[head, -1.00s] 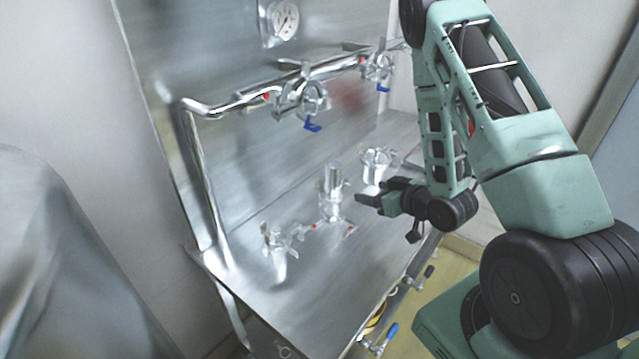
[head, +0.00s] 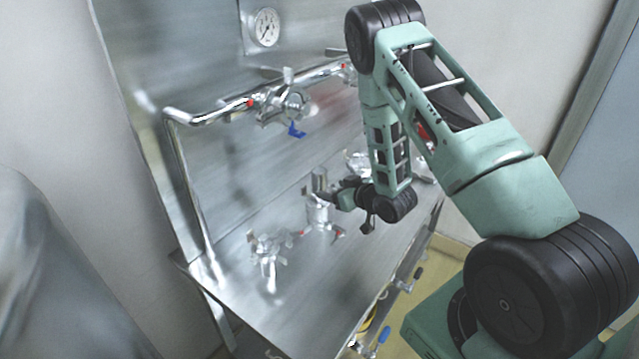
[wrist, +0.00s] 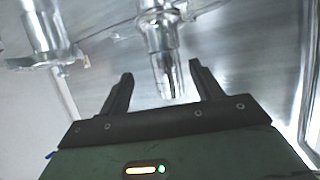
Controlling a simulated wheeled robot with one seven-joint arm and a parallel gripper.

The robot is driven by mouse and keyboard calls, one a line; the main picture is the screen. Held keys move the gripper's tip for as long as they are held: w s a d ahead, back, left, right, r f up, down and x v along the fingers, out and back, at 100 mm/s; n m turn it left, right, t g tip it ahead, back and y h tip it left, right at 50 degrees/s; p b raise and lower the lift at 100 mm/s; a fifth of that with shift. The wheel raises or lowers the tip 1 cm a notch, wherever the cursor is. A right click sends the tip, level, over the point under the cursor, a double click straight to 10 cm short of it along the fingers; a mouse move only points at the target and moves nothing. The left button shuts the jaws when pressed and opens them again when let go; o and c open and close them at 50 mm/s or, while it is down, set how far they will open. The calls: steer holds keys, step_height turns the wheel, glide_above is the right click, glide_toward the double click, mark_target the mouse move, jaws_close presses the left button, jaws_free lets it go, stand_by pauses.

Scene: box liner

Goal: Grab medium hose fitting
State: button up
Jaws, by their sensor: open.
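The middle fitting on the steel bench, which looks like the medium hose fitting (head: 318,213), is a shiny metal piece standing upright. In the wrist view the fitting (wrist: 162,38) is at the top centre, and its narrower end points down into the gap between the fingers. My gripper (head: 337,191) is just right of its upper part in the head view, and the tips seem very close to it. In the wrist view my gripper (wrist: 160,72) is open, with one dark finger on each side of the fitting's end. I cannot tell whether either finger touches it.
Another metal fitting (head: 267,258) stands to the front left, and one behind my gripper (head: 357,164) is partly hidden. A pipe with valves (head: 285,102) runs along the back panel above. A pressure gauge (head: 266,27) is higher up.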

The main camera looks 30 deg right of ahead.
mark_target(324, 186)
steer(key=shift+w+f, duration=0.2)
steer(key=shift+w, duration=0.45)
steer(key=p+x, duration=0.2)
steer(key=x, duration=0.1)
steer(key=a+p+x, duration=0.1)
steer(key=shift+w+r+p, duration=0.15)
steer(key=shift+w+p, duration=0.1)
steer(key=shift+p, duration=0.1)
steer(key=shift+w+f, duration=0.25)
steer(key=shift+w, duration=0.1)
steer(key=c, duration=1)
steer(key=shift+c, duration=1.3)
steer(key=shift+r, duration=0.2)
